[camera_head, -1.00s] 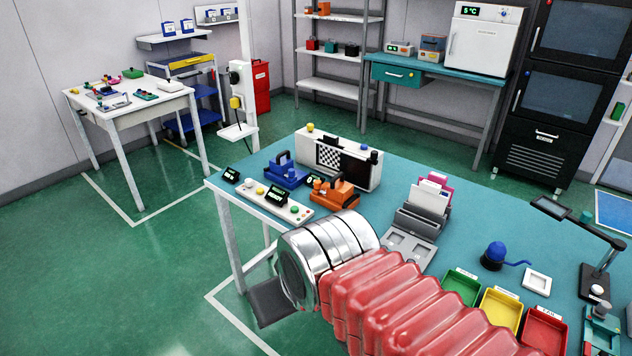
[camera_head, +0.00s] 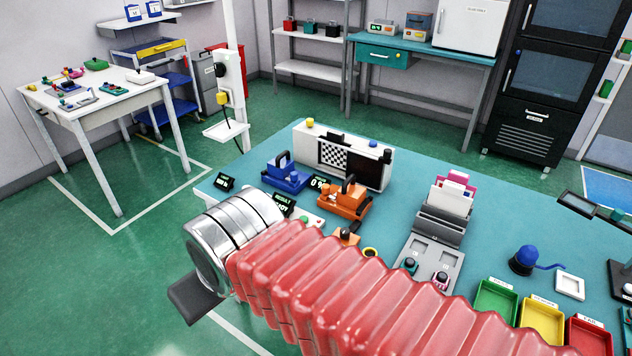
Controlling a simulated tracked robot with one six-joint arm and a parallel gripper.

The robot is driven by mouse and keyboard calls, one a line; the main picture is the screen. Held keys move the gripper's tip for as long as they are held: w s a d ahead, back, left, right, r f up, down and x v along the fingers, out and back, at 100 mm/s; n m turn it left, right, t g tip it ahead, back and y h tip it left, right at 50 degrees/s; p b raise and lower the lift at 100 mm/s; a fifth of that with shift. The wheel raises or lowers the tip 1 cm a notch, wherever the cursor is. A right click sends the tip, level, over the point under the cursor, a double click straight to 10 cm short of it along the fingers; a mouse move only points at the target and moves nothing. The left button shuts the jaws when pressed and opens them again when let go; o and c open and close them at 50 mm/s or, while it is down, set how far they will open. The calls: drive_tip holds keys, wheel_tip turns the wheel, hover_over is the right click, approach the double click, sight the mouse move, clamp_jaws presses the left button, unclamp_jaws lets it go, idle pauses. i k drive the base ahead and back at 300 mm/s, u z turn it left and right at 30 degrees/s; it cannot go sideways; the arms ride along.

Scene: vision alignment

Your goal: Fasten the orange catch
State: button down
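An orange device (camera_head: 343,203) with a black handle or latch on top stands on the teal table, in front of a white unit with a checkered panel. Its catch is too small to make out. A smaller orange piece (camera_head: 347,237) lies nearer, partly behind my arm. My arm, with red bellows and a silver wrist, crosses the foreground left of and in front of the orange device. Only a dark flat part of my gripper (camera_head: 196,299) shows beneath the wrist, clear of the device. The rest is hidden, so its opening cannot be seen.
A blue device (camera_head: 285,175) stands left of the orange one. The white unit (camera_head: 309,143) is behind.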

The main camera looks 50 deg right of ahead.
sight(325, 195)
drive_tip(key=z, duration=0.35)
drive_tip(key=i, duration=0.95)
drive_tip(key=z, duration=0.6)
